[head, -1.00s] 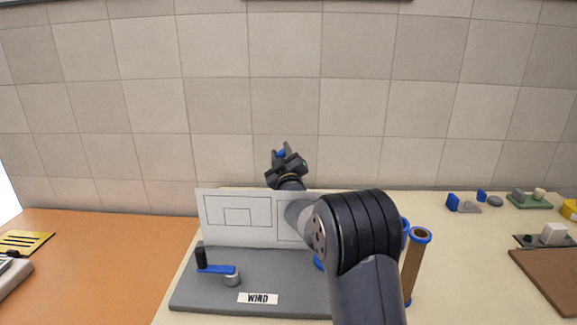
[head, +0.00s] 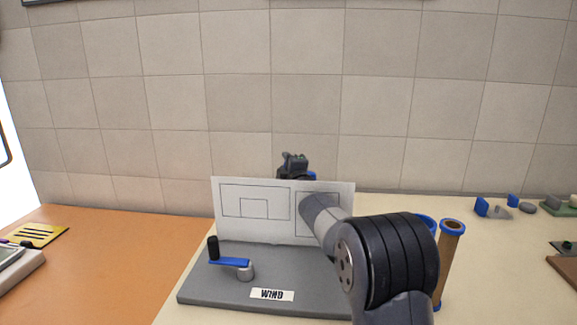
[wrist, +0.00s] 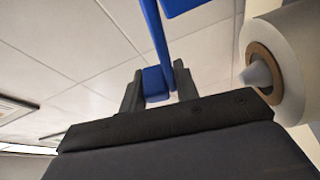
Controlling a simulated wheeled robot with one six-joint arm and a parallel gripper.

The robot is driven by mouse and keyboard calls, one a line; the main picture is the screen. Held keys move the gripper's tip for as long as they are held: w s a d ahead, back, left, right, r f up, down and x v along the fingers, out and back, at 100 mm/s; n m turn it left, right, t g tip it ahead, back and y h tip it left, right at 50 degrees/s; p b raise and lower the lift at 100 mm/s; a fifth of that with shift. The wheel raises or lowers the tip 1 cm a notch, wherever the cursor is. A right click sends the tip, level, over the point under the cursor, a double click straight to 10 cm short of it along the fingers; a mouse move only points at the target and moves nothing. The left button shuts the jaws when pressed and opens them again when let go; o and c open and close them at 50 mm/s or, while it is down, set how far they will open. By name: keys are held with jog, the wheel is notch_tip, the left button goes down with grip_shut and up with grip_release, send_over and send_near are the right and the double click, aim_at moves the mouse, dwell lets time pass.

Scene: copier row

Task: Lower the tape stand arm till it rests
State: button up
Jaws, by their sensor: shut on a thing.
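The tape stand arm shows in the wrist view as a blue bar (wrist: 154,35) with a blue block (wrist: 156,84) at its near end. My gripper (wrist: 158,88) has its two dark fingers closed on either side of that block. In the head view my gripper (head: 294,162) shows just above the top edge of a white panel. A bit of blue shows beside it. The panel and my own arm hide the rest of the stand, so I cannot tell what lies under the arm.
A white roll (wrist: 294,55) on a grey cone is close right of my gripper. The white panel (head: 250,215) stands behind a grey base (head: 215,290) with a blue crank (head: 229,262). A brown blue-rimmed tube (head: 448,260) stands right of my arm. Small parts (head: 495,208) lie farther right.

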jog(key=shift+f+n, duration=0.1)
jog(key=shift+n, duration=0.2)
jog(key=o, duration=0.6)
jog(key=shift+f, duration=0.1)
jog(key=b+v, duration=0.2)
jog(key=v, duration=0.8)
jog(key=shift+s, duration=0.35)
jog(key=shift+w, duration=0.1)
jog(key=p+x, duration=0.2)
jog(key=x, duration=0.8)
jog(key=shift+w, duration=0.3)
jog(key=shift+s, duration=0.15)
